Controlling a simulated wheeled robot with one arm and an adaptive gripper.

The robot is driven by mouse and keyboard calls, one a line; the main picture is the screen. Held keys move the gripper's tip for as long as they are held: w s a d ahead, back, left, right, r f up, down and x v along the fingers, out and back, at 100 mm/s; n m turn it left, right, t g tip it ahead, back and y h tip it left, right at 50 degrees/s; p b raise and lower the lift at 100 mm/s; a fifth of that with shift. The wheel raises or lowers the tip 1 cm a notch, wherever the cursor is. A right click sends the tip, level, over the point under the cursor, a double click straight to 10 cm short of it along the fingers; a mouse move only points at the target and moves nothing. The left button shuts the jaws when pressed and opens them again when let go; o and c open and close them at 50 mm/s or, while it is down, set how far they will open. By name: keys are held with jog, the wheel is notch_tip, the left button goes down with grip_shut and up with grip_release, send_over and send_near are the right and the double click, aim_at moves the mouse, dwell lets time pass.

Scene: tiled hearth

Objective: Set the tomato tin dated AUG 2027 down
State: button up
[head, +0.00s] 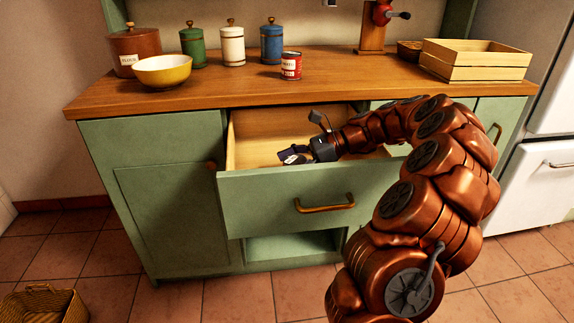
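A red tin with a white label (291,66) stands upright on the wooden counter, near its front edge. Its label print is too small to read, so I cannot tell the date. My gripper (301,137) is over the open drawer (256,185), below and in front of the counter edge. Its fingers are spread apart, with one raised and one low to the left, and I see nothing held between them. The gripper is apart from the tin. My arm hides the right part of the drawer.
A yellow bowl (162,71), a brown flour canister (134,49) and green, white and blue canisters stand left and behind the tin. A wooden crate (476,62) and a red grinder (380,14) are at the right. The counter in front of the grinder is clear.

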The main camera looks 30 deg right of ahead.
jog(key=shift+d+r, duration=0.15)
jog(key=shift+r, duration=0.05)
jog(key=p+v, duration=0.3)
jog(key=v, duration=0.8)
jog(key=shift+s+d+p, duration=0.2)
jog(key=shift+d+p, duration=0.05)
jog(key=shift+p, duration=0.05)
jog(key=shift+r, duration=0.1)
jog(key=a+r+n+g+p, duration=0.3)
jog(key=a+r+n+p, duration=0.35)
jog(key=a, duration=0.65)
jog(key=s+a+r+n+g+h+p, duration=0.2)
jog(key=s+a+r+n+h+p, duration=0.15)
jog(key=s+a+r+p, duration=0.35)
jog(key=s+a+r+n+g+h+p, duration=0.2)
jog(key=s+a+r+n+p, duration=0.2)
jog(key=a, duration=0.5)
jog(key=s+d+r+n+h+p, duration=0.1)
jog(key=s+r+n+h+p, duration=0.1)
jog(key=s+p, duration=0.4)
jog(key=s+d+r+n+h+p, duration=0.1)
jog(key=s+n+h+p, duration=0.4)
jog(key=s, duration=0.6)
jog(key=shift+s+d+r+n+p, duration=0.3)
jog(key=shift+r+n+p, duration=0.3)
jog(key=shift+n+p, duration=0.2)
